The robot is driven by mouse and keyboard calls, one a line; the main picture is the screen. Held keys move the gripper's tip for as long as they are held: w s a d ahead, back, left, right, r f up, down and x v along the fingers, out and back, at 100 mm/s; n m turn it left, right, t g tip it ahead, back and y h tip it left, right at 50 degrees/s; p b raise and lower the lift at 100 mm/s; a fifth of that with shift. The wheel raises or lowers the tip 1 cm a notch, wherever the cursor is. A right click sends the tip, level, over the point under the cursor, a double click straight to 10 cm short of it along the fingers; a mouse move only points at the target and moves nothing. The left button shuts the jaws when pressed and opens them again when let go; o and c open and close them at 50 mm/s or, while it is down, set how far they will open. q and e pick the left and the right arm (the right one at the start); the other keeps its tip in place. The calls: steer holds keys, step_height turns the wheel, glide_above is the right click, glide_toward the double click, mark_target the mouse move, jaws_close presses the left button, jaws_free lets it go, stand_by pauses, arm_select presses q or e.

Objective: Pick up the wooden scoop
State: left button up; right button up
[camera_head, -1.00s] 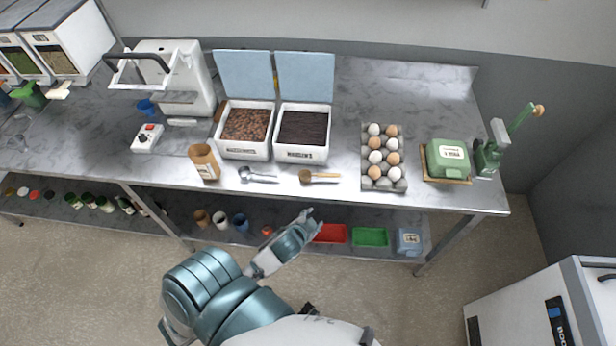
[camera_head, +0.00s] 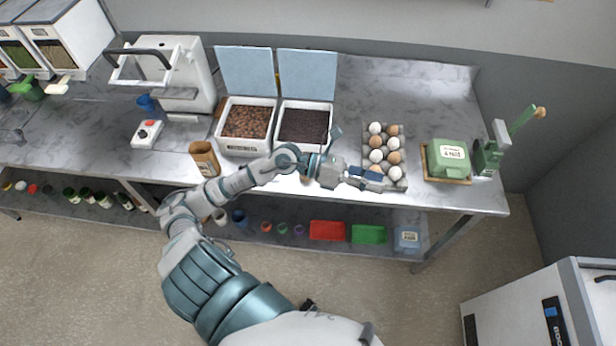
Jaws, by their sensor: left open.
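My left gripper (camera_head: 376,180) is open and empty over the front of the steel table, just left of the egg tray's near end. My left forearm and wrist cross the table front. They hide most of the wooden scoop. Only a small brown bit of the wooden scoop (camera_head: 304,180) seems to show at the lower edge of my wrist, left of the fingers. I cannot tell how high the gripper is above the table. My right gripper is not in view.
An egg tray (camera_head: 399,182) stands close right of the gripper, with a green box (camera_head: 447,157) beyond it. Two open bins, one with brown beans (camera_head: 246,122) and one with dark contents (camera_head: 303,126), stand behind my arm. A paper bag (camera_head: 204,157) stands left.

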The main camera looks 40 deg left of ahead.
arm_select(q)
steer(key=w+a+f+m+g+y, duration=0.1)
steer(key=a+f+m+y, duration=0.15)
steer(key=a+y, duration=0.55)
steer(key=a+f+m+g+y, duration=0.1)
steer(key=a+f+y, duration=0.35)
steer(key=a, duration=0.85)
steer(key=shift+y, duration=0.45)
steer(key=p+x, duration=0.1)
steer(key=x, duration=0.9)
steer(key=shift+w+f, duration=0.2)
steer(key=shift+f, duration=0.1)
steer(key=shift+w+a+f, duration=0.1)
steer(key=shift+f, duration=0.15)
steer(key=x, duration=0.2)
steer(key=p+x, duration=0.1)
steer(key=x, duration=0.1)
steer(key=shift+d+f+p, duration=0.25)
steer(key=shift+d+p, duration=0.05)
steer(key=shift+d+f, duration=0.1)
steer(key=shift+f, duration=0.15)
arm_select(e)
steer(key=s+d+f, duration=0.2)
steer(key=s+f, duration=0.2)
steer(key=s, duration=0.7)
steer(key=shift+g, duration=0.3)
